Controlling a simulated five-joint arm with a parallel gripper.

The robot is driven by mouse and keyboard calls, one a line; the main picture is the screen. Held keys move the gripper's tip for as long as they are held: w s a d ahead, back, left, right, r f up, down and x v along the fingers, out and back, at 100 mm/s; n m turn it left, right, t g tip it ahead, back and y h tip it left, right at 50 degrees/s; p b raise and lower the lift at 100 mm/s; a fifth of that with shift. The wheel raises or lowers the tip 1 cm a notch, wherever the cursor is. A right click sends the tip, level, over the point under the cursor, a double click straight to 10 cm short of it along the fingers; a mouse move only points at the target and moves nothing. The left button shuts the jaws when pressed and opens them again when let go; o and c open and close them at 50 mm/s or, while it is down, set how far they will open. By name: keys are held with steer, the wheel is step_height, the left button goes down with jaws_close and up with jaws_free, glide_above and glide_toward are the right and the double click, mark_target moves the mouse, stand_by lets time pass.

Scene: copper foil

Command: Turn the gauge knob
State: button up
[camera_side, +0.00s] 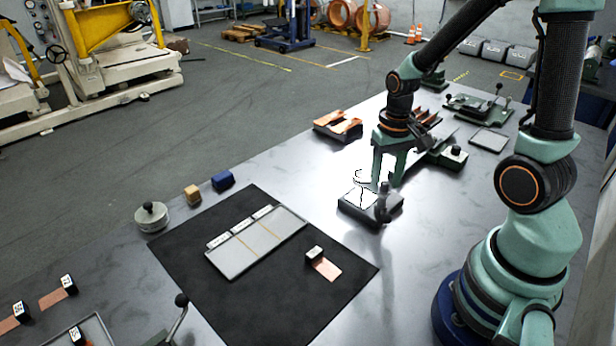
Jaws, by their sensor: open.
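The gauge (356,204) is a dark low block with a pale top face and a thin dark curved mark, on the metal table in the middle of the view. A dark upright knob (383,207) stands at its right side. My gripper (385,182) is open and points down, with its pale green fingers just above and behind the gauge, close to the knob. I cannot tell whether a finger touches the knob. The fingers hide part of the gauge's back edge.
A black mat (325,305) with a grey divided plate (238,262) and a small copper strip (326,269) lies in front left. A copper-topped block (337,127) is behind the gauge. A green fixture (448,158) stands to the right. Bare table lies right of the mat.

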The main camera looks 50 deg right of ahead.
jaws_close()
steer(key=shift+n, duration=0.4)
steer(key=n, duration=0.6)
steer(key=shift+n, duration=0.3)
steer(key=n, duration=0.6)
steer(key=shift+n, duration=0.3)
jaws_free()
